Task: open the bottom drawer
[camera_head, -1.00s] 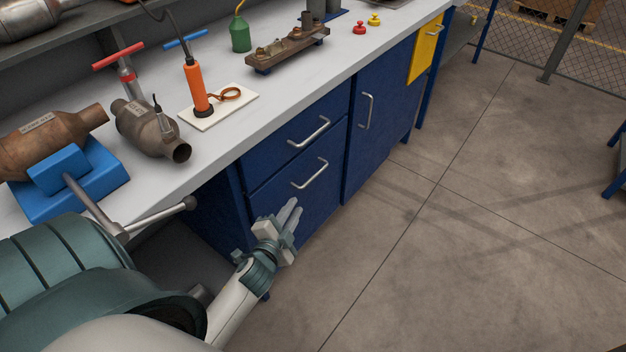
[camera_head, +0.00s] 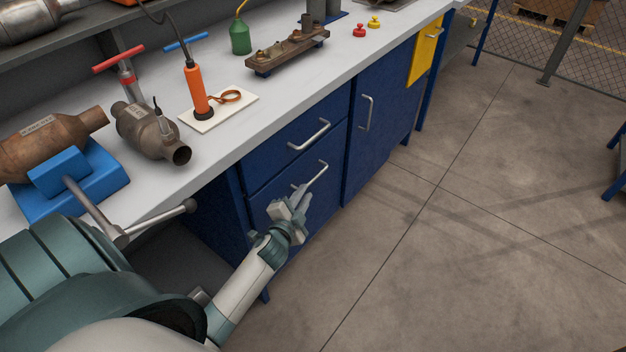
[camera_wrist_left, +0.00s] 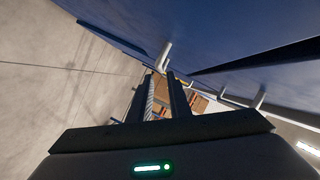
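The bottom drawer (camera_head: 262,207) is the lower dark blue front of the bench cabinet and looks closed. Its silver bar handle (camera_head: 318,173) is partly covered at its lower left end by my left gripper (camera_head: 299,193). In the left wrist view the two fingers of my left gripper (camera_wrist_left: 161,82) stand apart with a gap between them. A pale handle (camera_wrist_left: 163,54) shows just beyond the fingertips, roughly in line with the gap. I cannot tell whether the fingers touch it. My right gripper is not in view.
The top drawer (camera_head: 290,142) and the cabinet door (camera_head: 375,135) beside it are closed. The worktop (camera_head: 240,152) above carries converters, a blue clamp stand and tools. The concrete floor (camera_head: 440,240) to the right is clear.

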